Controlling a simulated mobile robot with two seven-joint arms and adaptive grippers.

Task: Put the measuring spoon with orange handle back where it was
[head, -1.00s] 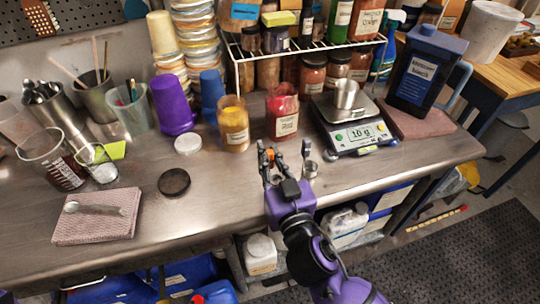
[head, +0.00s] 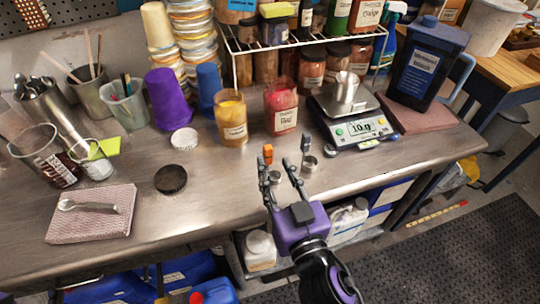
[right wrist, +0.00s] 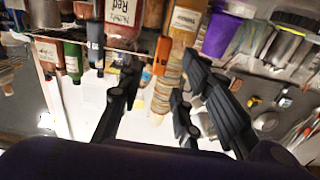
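The measuring spoon with orange handle (head: 268,154) is on the steel bench near its front edge. Its handle points up in the picture, and its small metal cup shows between my right gripper's fingers. The orange handle also shows in the right wrist view (right wrist: 162,56), between and beyond the fingers. My right gripper (head: 276,173) is open, with dark fingers either side of the spoon's lower part; I cannot tell if they touch it. A similar spoon with a dark grey handle (head: 306,144) stands just to the right. My left gripper is not in view.
A digital scale (head: 359,130) with a metal cup stands right of the spoons. Behind are a red jar (head: 281,110) and a yellow jar (head: 231,120). A black lid (head: 170,179) and a folded cloth (head: 90,222) with another spoon lie left. Bench between is clear.

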